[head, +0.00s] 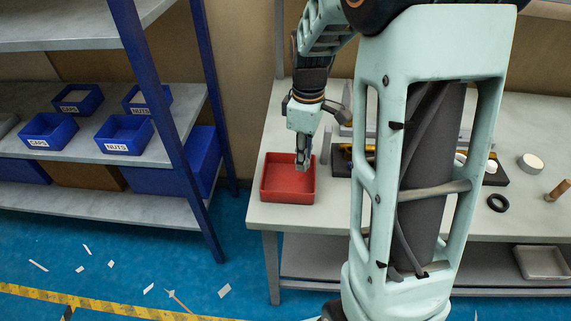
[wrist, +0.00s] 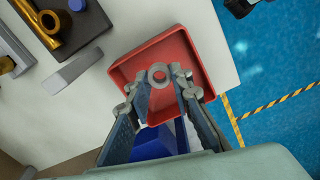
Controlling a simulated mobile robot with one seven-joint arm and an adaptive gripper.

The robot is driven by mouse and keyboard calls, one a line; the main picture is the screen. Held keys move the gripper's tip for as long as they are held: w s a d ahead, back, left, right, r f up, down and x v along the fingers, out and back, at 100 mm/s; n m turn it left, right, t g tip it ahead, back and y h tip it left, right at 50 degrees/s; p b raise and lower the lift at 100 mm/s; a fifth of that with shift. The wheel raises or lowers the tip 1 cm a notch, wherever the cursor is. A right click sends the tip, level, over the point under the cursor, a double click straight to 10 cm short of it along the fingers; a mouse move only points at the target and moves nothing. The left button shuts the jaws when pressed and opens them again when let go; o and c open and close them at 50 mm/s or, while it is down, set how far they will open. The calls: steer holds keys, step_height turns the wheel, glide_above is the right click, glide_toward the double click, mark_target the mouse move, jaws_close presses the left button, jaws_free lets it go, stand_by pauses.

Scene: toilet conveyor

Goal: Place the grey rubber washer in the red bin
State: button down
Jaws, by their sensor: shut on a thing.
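The red bin (head: 287,198) sits at the left end of the grey table. It also shows in the wrist view (wrist: 200,62), below my fingers. My gripper (head: 302,162) points down over the bin. In the wrist view my gripper (wrist: 160,80) is shut on the grey rubber washer (wrist: 158,85), a small ring between the fingertips, seen against the red bin floor. The washer's height above the bin floor is hard to tell. In the head view the washer is too small to make out.
A black ring (head: 497,202), a white round piece (head: 530,163) and a wooden-handled tool (head: 558,190) lie at the table's right. A flat grey bar (wrist: 73,71) lies beside the bin. Blue labelled bins (head: 123,134) stand on shelving at left. My arm hides the table's middle.

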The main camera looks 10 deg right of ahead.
glide_above(288, 182)
steer(key=f, duration=0.4)
steer(key=shift+s+d+f, duration=0.15)
steer(key=shift+d+f, duration=0.1)
steer(key=shift+f, duration=0.05)
steer(key=shift+a+f, duration=0.15)
steer(key=shift+f, duration=0.75)
steer(key=shift+a+f, duration=0.1)
steer(key=shift+f, duration=0.8)
steer(key=shift+f, duration=0.15)
steer(key=c, duration=1.7)
jaws_free()
steer(key=shift+c, duration=0.2)
step_height(288, 182, up, 12)
